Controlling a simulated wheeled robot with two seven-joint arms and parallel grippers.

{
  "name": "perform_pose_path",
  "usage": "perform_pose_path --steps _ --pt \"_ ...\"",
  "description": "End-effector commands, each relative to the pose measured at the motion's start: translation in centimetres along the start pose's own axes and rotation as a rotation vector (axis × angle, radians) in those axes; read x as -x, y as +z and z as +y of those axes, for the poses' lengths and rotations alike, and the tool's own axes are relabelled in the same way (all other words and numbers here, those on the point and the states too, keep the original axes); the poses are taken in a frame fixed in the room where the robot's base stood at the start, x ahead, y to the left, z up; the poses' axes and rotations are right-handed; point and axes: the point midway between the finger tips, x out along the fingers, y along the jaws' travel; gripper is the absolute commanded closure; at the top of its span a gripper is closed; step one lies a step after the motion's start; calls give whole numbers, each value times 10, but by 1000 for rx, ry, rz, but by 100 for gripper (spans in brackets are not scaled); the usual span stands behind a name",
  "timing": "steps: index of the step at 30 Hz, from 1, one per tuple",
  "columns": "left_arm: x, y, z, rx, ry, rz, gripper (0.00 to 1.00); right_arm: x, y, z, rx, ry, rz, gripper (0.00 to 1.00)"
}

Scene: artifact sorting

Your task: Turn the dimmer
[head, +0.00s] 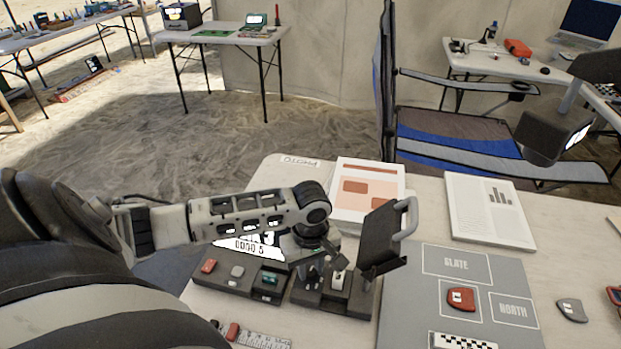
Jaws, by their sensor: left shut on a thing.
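My left gripper (318,270) reaches in from the left and points down over the dark control strip (225,283) on the near table. It is shut on a small part at the strip's right section, which looks like the dimmer's knob. The fingers hide most of that part, and I cannot tell how far it is turned. A small pale piece (338,281) stands just right of the fingers. A black panel-shaped lamp head (381,236) with a grey bracket stands close to the right of the gripper. My right gripper is not in view.
A grey sorting mat (400,300) with a red piece (461,299) lies right of the strip. Printed sheets (367,185) and (490,212) lie behind. A folding chair (455,150) stands beyond the table.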

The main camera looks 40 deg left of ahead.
Motion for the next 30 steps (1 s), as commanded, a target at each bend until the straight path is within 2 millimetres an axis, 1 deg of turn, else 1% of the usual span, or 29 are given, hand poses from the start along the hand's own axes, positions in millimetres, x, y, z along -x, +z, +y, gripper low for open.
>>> perform_pose_path --steps 5,11,30 --pt "1 0 0 -65 0 0 98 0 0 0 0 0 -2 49" --pt "1 0 0 -208 0 0 98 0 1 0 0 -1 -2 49" --pt "1 -1 0 -813 -1 1 98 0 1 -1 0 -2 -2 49"
